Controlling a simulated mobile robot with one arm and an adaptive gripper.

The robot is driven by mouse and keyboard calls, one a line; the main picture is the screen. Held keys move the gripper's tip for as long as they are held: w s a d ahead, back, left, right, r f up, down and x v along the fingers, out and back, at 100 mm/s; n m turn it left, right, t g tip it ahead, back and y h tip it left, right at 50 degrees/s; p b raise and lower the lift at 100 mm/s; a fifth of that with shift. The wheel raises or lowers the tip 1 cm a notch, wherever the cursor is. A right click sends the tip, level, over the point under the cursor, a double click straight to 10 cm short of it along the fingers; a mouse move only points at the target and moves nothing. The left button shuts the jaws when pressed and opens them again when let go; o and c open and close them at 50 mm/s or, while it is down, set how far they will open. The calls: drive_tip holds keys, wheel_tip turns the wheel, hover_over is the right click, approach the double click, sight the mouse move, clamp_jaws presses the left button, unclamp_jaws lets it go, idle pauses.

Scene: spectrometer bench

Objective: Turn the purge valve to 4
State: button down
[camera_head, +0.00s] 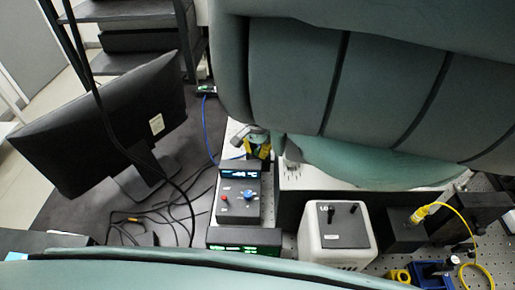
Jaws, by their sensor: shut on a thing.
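My arm's large grey-green covering fills the upper right of the head view and hides much of the bench.
A control box (238,203) with a blue knob and red button stands in front of the gripper. A white box (338,234) stands to the right, near a dark block with a yellow cable (450,210). A monitor (108,117) and loose black cables lie left.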

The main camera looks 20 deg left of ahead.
sight(258, 149)
drive_tip(key=shift+w+m, duration=0.1)
drive_tip(key=shift+m, duration=1.5)
drive_tip(key=c, duration=0.9)
unclamp_jaws()
drive_tip(key=shift+o, duration=0.2)
drive_tip(key=shift+r, duration=0.1)
drive_tip(key=shift+r, duration=3.65)
